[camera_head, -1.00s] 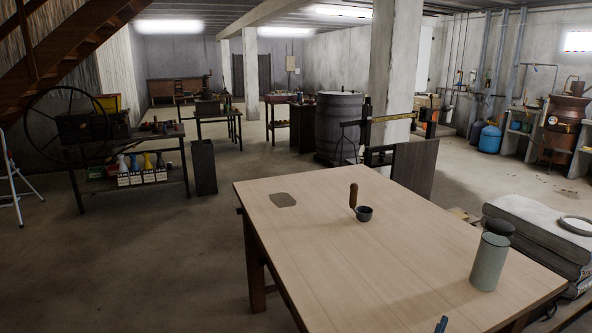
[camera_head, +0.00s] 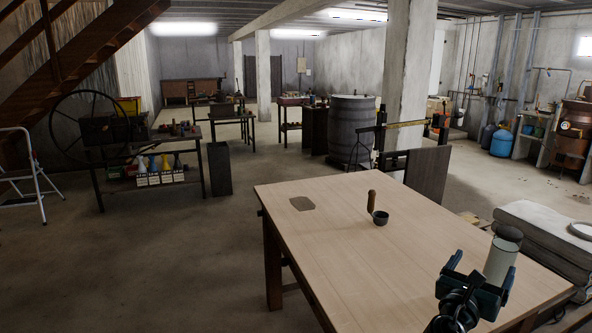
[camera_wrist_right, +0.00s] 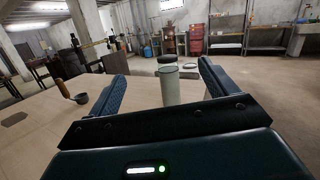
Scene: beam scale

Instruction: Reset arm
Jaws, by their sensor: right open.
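My right gripper (camera_head: 482,271) is over the right front part of the wooden table (camera_head: 330,240), open and empty. Its two blue-black fingers show in the right wrist view (camera_wrist_right: 160,90), spread wide apart. A pale grey-green cylinder (camera_head: 501,258) stands upright on the table just beyond the gripper. In the wrist view the cylinder (camera_wrist_right: 169,88) appears between the fingers, with a visible gap to each. A small dark cup with a wooden handle (camera_head: 380,217) stands near the table's middle. A flat grey-brown piece (camera_head: 302,203) lies at the far left of the tabletop. My left gripper does not show.
A beam scale (camera_head: 381,128) stands behind the table, with a dark panel (camera_head: 427,173) in front of it. Stacked grey sacks (camera_head: 545,239) lie right of the table, a pale ring on top. The left half of the tabletop is mostly clear.

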